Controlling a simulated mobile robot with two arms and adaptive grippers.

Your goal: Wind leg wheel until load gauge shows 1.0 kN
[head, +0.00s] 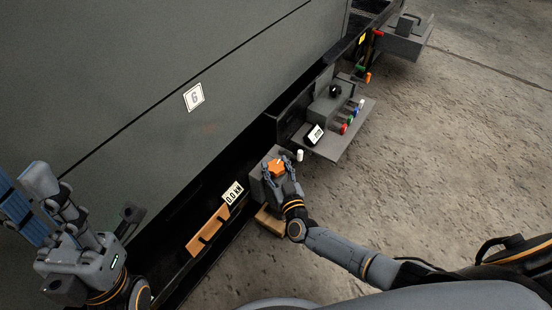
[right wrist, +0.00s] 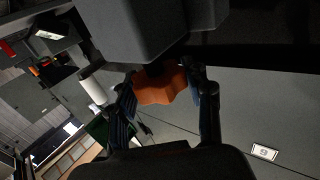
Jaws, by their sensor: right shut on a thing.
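The orange leg wheel (head: 277,168) sits on a grey block at the foot of the big grey enclosure. My right gripper (head: 282,170) is shut on the wheel. In the right wrist view the wheel (right wrist: 163,86) shows between the two fingers, below a dark block. The load gauge (head: 233,193) is a white label left of the wheel and reads 0.0 kN. My left gripper (head: 74,207) is at the lower left, its fingers apart and nothing seen between them, in front of the enclosure wall.
A white cylinder (head: 299,155) stands close beside the wheel. A grey shelf (head: 330,150) to its right carries a small display (head: 314,135) and several coloured pieces. An orange-brown bracket (head: 208,232) lies along the dark lower ledge. Concrete floor (head: 440,150) at the right is clear.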

